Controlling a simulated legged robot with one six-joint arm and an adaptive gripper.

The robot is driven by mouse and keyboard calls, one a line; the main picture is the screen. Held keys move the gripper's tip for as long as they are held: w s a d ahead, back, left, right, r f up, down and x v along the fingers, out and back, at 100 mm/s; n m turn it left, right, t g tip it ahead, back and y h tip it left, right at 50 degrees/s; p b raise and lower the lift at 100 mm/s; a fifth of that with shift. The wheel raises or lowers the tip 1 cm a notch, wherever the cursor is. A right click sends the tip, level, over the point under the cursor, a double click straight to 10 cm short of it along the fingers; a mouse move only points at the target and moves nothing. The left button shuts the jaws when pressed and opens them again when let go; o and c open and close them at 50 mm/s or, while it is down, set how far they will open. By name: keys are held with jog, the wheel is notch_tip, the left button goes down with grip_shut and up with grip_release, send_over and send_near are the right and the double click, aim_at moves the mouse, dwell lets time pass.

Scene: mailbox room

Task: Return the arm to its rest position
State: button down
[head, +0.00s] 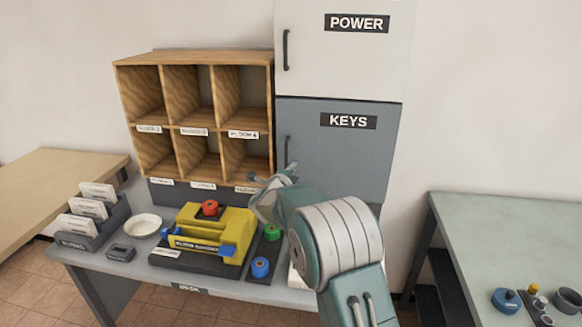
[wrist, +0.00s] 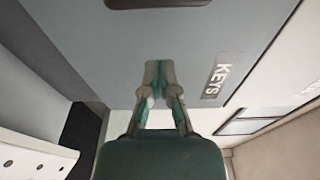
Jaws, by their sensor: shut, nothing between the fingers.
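My gripper (wrist: 159,68) is shut and empty in the wrist view, in front of the grey KEYS cabinet door (wrist: 130,30). In the head view my gripper (head: 256,182) reaches past the right part of the desk, between the wooden pigeonholes and the KEYS door (head: 345,160). My arm rises from the lower right of the head view and partly hides the desk and the lower part of the door. The KEYS door looks closed, and so does the white POWER door (head: 365,65) above it.
The desk (head: 200,280) holds a yellow machine (head: 225,225) with red, blue and green knobs, a white bowl (head: 142,224) and a letter rack (head: 92,222). Wooden pigeonholes (head: 185,118) stand behind. A side table (head: 500,235) with round parts is at the right. Wall is bare.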

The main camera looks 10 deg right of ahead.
jog(key=a+v, duration=0.1)
jog(key=v, duration=0.6)
jog(key=s+r+n+g+y, duration=0.2)
jog(key=s+r+n+y, duration=0.75)
jog(key=s+n, duration=0.35)
jog(key=s+d+f+n+g, duration=0.2)
jog(key=s+n, duration=0.1)
jog(key=s, duration=0.7)
jog(key=s+d+f+n+g+h, duration=0.1)
jog(key=s+d+f+n+g, duration=0.2)
jog(key=s, duration=0.8)
jog(key=s+d+f+n+g, duration=0.3)
jog(key=s+n, duration=0.1)
jog(key=s, duration=0.6)
jog(key=shift+s+h, duration=0.35)
jog(key=shift+d, duration=0.15)
